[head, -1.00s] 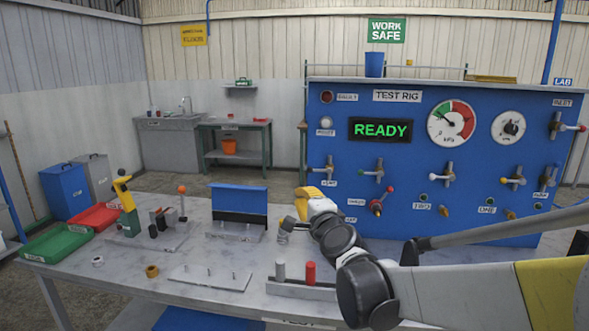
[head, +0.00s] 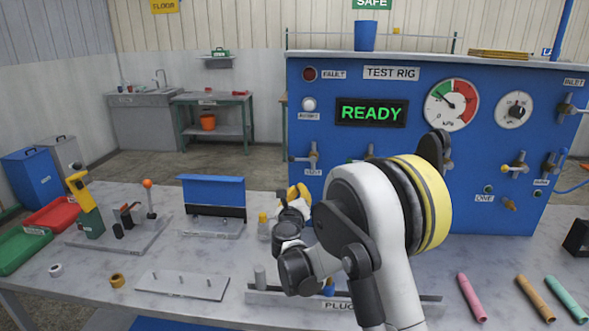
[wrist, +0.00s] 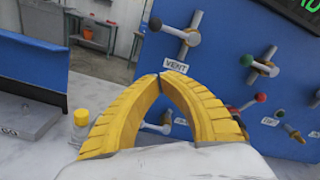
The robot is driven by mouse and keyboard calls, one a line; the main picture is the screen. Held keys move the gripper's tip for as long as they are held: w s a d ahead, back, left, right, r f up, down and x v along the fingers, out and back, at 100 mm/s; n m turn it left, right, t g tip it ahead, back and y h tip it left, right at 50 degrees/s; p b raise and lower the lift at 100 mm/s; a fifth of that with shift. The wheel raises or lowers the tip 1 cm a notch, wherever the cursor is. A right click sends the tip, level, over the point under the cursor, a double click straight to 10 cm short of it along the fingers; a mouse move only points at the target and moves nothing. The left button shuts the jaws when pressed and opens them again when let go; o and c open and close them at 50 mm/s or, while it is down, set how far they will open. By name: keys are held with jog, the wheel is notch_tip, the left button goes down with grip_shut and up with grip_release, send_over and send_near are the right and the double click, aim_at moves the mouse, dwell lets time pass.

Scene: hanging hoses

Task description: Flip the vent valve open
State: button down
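The vent valve (head: 313,157) is on the left part of the blue test rig panel, above a small label. In the wrist view the vent valve (wrist: 178,35) has a grey lever lying roughly sideways, with a dark knob at its left end, above the VENT label (wrist: 174,65). My gripper (wrist: 162,77) has yellow fingers whose tips meet, with nothing held between them. The tips are below the valve and apart from it. In the head view my gripper (head: 300,190) is low in front of the panel, partly hidden by my arm.
A yellow-capped bottle (wrist: 80,125) stands left of my gripper. A blue upright plate (head: 213,192) stands on the table. The READY display (head: 371,112) is lit green.

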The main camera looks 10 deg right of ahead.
aim_at(301, 171)
jog(key=shift+w, duration=0.1)
jog(key=b+x, duration=0.3)
jog(key=x, duration=0.7)
jog(key=shift+w, duration=0.1)
jog(key=shift+s+a+r+b, duration=0.2)
jog(key=shift+a+r+b, duration=0.15)
jog(key=shift+r, duration=0.25)
jog(key=shift+s+a+r+b, duration=0.2)
jog(key=shift+a+r+b, duration=0.05)
jog(key=shift+a+r, duration=0.5)
jog(key=shift+r, duration=0.35)
jog(key=shift+s, duration=0.1)
